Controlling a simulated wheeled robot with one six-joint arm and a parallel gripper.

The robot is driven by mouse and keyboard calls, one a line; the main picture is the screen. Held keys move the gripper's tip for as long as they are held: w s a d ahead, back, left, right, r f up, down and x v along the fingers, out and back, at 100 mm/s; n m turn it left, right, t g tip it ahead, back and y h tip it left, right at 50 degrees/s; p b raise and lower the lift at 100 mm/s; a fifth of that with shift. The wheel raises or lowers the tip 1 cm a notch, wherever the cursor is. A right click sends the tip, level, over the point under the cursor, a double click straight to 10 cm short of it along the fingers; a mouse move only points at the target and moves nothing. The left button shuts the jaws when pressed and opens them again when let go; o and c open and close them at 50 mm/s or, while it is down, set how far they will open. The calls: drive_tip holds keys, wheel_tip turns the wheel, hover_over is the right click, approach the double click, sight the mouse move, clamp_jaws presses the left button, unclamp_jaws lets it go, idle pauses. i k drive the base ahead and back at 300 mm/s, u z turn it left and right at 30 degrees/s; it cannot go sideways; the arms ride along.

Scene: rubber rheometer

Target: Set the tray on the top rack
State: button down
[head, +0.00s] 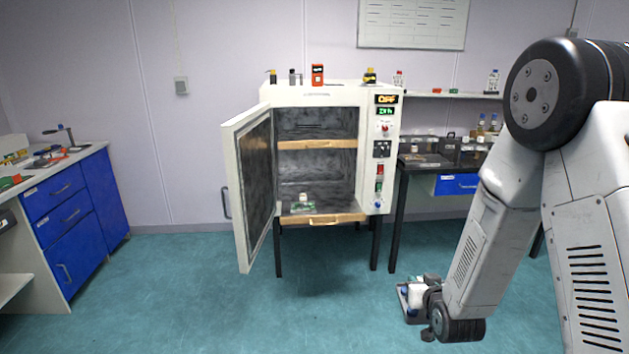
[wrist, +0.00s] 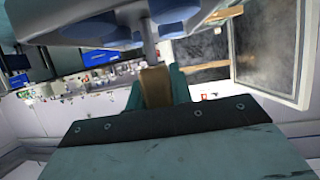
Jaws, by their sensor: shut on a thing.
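My gripper (head: 428,298) hangs low at the right in the head view, shut on the tan handle of the tray (head: 402,291). A white container (head: 417,295) stands on the tray, which is partly hidden by my gripper. In the wrist view, which appears upside down, the gripper (wrist: 156,88) clasps the handle, and the grey tray (wrist: 70,12) with blue round things fills the top. The top rack (head: 317,144), with a wooden front edge, looks empty inside the open white oven (head: 325,97). The tray is outside the oven, lower and to its right.
The oven door (head: 250,185) stands swung open to the left. The lower rack (head: 335,218) sits further out and carries a small white item and something green. A black table (head: 405,180) stands right of the oven. Blue drawers (head: 60,215) are at far left; the floor in front is clear.

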sight(333, 136)
drive_tip(key=u, duration=0.1)
drive_tip(key=i, duration=1.65)
drive_tip(key=u, duration=0.05)
